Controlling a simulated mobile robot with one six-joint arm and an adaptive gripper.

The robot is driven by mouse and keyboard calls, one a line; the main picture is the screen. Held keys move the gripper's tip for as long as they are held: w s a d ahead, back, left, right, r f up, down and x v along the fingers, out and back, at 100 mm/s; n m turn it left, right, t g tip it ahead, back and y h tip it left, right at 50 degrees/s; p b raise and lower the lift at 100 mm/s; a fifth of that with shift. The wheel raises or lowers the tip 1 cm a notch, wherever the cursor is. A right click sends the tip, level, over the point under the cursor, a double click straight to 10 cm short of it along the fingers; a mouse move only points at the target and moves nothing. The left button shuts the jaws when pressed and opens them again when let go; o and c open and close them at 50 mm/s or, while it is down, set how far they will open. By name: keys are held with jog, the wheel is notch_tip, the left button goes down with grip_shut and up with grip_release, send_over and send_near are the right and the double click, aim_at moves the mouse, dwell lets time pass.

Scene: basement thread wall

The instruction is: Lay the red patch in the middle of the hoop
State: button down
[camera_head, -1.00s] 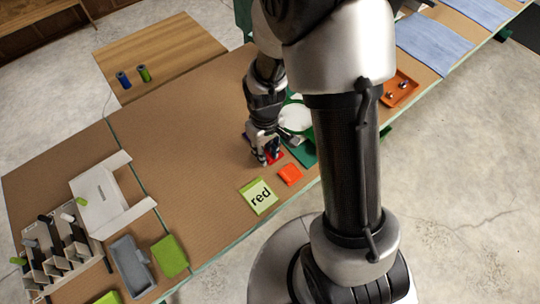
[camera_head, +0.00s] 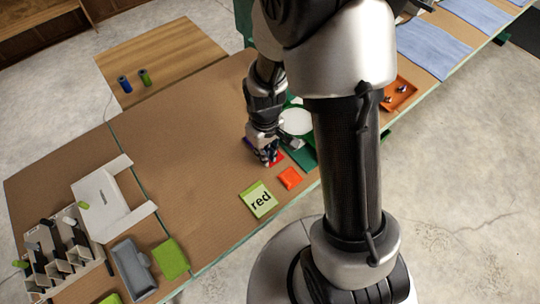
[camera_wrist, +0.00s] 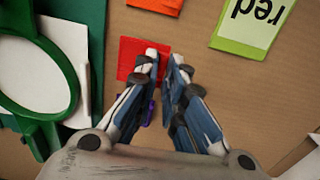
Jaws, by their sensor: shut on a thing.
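The red patch (camera_wrist: 130,55) is a flat square by the fingertips in the wrist view; in the head view it shows (camera_head: 278,157) partly behind my gripper. My gripper (camera_wrist: 163,58) points down over the table, its fingers close together and shut on the red patch at its edge. The hoop (camera_wrist: 76,85) is a green ring around white cloth (camera_wrist: 35,75), to the left in the wrist view. In the head view the white cloth (camera_head: 296,121) shows beyond my gripper (camera_head: 268,160), with part of the hoop hidden by my arm.
An orange patch (camera_head: 290,178) and a green card reading "red" (camera_head: 259,199) lie nearby. A purple piece (camera_wrist: 149,112) shows beneath the fingers. An orange tray (camera_head: 401,93) stands beyond my arm.

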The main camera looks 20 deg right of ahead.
jog(key=shift+r+p, duration=1.5)
jog(key=shift+r, duration=0.55)
